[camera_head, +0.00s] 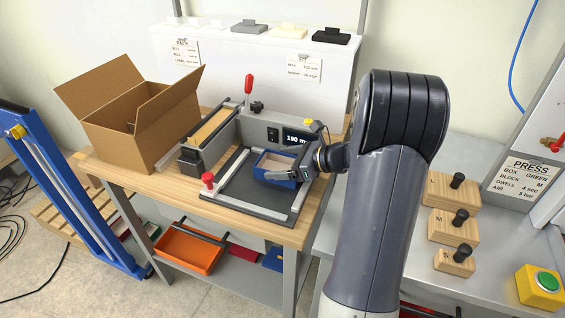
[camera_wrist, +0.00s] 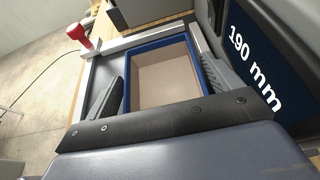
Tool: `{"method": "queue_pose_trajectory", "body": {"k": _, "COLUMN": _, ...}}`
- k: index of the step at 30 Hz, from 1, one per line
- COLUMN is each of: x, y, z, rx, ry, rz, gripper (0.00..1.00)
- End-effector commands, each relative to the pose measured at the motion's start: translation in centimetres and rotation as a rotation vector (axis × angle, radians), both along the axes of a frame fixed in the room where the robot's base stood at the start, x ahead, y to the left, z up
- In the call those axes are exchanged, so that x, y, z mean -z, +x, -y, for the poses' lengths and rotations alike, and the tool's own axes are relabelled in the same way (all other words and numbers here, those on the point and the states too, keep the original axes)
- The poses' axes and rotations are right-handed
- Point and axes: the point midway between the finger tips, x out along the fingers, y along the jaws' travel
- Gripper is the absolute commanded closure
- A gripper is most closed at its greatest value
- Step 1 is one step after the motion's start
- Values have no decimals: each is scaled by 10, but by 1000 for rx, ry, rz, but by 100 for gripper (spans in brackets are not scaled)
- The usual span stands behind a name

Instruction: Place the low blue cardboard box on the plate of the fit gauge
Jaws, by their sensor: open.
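The low blue cardboard box (camera_head: 274,161), open-topped with a tan inside, sits on the dark plate (camera_head: 232,184) of the fit gauge, near its right side. It also shows in the wrist view (camera_wrist: 163,78). My gripper (camera_head: 288,164) is at the box with its jaws apart. In the wrist view one finger lies along the left outer side of the box and the other along the right outer side, with small gaps. The underside of the box is hidden. The gauge display (camera_head: 297,136) reads 190 mm.
A red knob (camera_head: 208,180) stands at the plate's front left corner, and a red-handled clamp (camera_head: 248,86) behind. A large open brown carton (camera_head: 130,115) stands left on the bench. Wooden blocks (camera_head: 452,228) stand on the press table at right.

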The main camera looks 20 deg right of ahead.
Motion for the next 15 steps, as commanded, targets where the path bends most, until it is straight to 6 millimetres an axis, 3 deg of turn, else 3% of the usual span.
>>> {"method": "queue_pose_trajectory", "body": {"k": 15, "x": -38, "y": -64, "z": 65, "rx": 4, "ry": -2, "rz": 0, "gripper": 14}}
